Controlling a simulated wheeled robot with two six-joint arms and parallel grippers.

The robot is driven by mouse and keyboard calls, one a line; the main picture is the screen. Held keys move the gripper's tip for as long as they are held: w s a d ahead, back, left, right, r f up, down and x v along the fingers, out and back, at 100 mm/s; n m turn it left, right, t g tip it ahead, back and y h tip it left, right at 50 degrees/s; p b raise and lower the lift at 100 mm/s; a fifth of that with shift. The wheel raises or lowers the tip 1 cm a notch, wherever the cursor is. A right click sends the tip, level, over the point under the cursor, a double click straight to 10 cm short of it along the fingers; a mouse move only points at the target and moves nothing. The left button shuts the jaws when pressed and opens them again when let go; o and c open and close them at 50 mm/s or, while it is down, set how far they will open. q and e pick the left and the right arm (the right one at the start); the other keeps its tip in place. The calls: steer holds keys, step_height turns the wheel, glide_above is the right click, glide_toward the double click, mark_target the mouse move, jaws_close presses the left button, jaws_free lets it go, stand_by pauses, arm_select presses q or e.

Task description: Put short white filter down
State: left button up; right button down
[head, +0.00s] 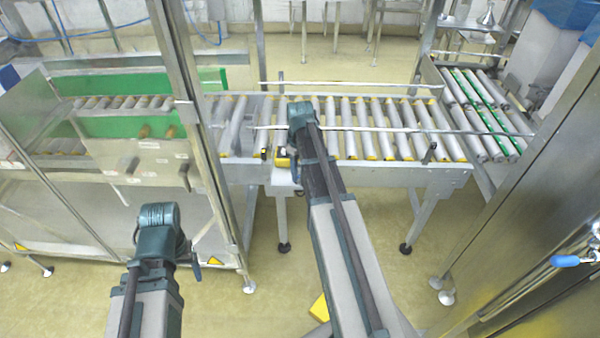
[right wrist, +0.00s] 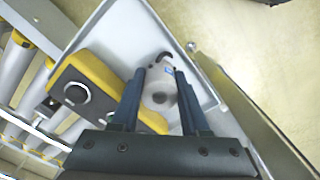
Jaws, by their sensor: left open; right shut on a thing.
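A yellow and black box with a round button (right wrist: 78,93) is close beside the right gripper. The roller conveyor (head: 375,130) runs across the middle. A metal post (head: 190,100) stands between the left machine and the conveyor. Steel panels (head: 540,190) close off the right.

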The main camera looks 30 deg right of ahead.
mark_target(300, 166)
steer(key=shift+f, duration=0.15)
steer(key=shift+c, duration=2)
jaws_free()
step_height(300, 166, up, 12)
steer(key=p, duration=1.2)
steer(key=shift+r, duration=0.2)
steer(key=s+a, duration=0.5)
steer(key=a, duration=0.5)
steer(key=s+a, duration=0.6)
steer(key=a, duration=0.4)
steer(key=s+a+n+h, duration=0.1)
steer(key=s+a, duration=0.4)
steer(key=a, duration=0.5)
steer(key=shift+s+a, duration=0.2)
